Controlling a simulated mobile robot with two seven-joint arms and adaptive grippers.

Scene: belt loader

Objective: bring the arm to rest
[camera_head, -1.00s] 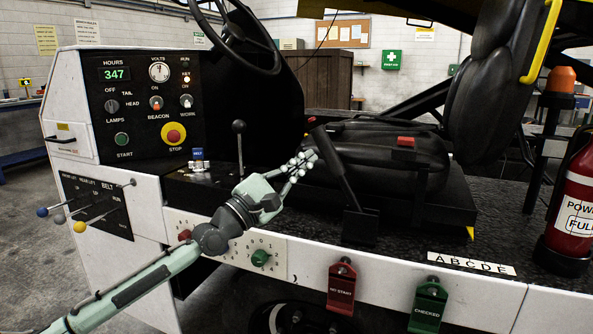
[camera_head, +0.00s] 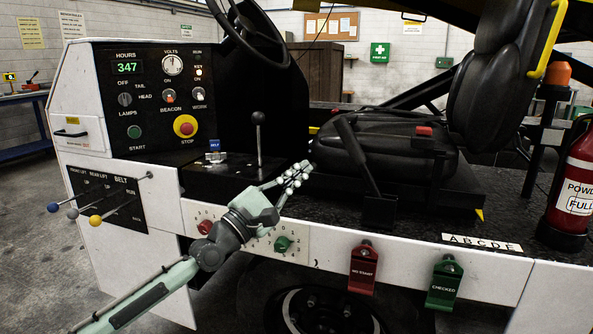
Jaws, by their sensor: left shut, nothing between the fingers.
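My left arm comes in from the lower left of the head view. Its gripper (camera_head: 295,176) is shut and empty. It hovers in front of the loader's side, right of the black gear lever (camera_head: 259,140) and left of the seat's slanted black lever (camera_head: 357,155). In the picture its fingertips overlap the dark floor by the seat; I cannot tell any contact. The forearm hides part of the white lower panel and the edge of the numbered switch plate (camera_head: 300,245). My right gripper is not in view.
The control panel (camera_head: 160,95) with its red stop button (camera_head: 186,127) stands at left. Ball-ended levers (camera_head: 96,220) jut out below it. A fire extinguisher (camera_head: 574,190) stands at right. Floor at far left is clear.

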